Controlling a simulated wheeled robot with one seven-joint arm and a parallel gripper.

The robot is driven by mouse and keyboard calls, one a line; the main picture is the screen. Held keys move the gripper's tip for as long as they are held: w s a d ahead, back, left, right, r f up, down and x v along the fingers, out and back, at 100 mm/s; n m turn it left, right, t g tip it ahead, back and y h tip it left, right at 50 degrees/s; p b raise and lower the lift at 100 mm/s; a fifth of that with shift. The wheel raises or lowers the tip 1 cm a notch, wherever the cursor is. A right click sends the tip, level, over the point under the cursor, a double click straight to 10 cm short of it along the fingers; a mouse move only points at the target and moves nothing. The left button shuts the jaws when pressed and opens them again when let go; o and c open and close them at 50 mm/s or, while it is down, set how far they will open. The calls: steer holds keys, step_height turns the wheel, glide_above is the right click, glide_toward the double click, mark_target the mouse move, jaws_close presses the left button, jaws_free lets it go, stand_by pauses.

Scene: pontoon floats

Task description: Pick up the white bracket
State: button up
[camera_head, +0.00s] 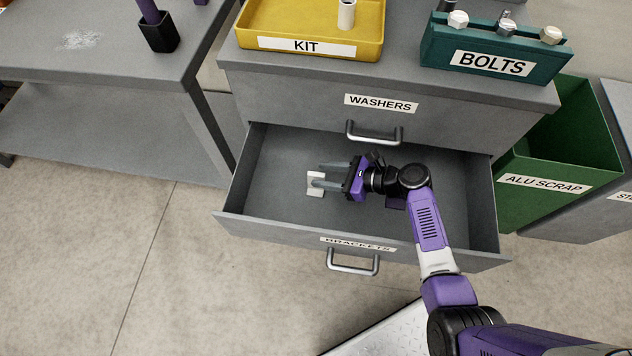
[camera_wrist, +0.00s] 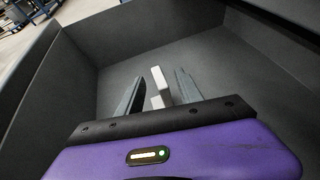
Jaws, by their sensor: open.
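The white bracket (camera_head: 316,183) lies on the floor of the open brackets drawer (camera_head: 290,220), left of the drawer's middle. My gripper (camera_head: 323,175) is inside the drawer, open, with its fingers pointing left in the head view. In the wrist view the white bracket (camera_wrist: 160,80) shows between the two fingers of my gripper (camera_wrist: 157,88), closer to the right one. One finger overlaps the bracket in the head view. I cannot tell whether the fingers touch it. The bracket's lower part is partly hidden by my gripper in the wrist view.
The closed washers drawer (camera_head: 300,95) is above. A yellow kit tray (camera_head: 262,28) and a teal bolts holder (camera_head: 440,52) stand on top. A green scrap bin (camera_head: 565,150) is at the right. The drawer walls surround my gripper.

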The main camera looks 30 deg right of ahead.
steer(key=shift+c, duration=0.2)
jaws_close()
stand_by(1.3)
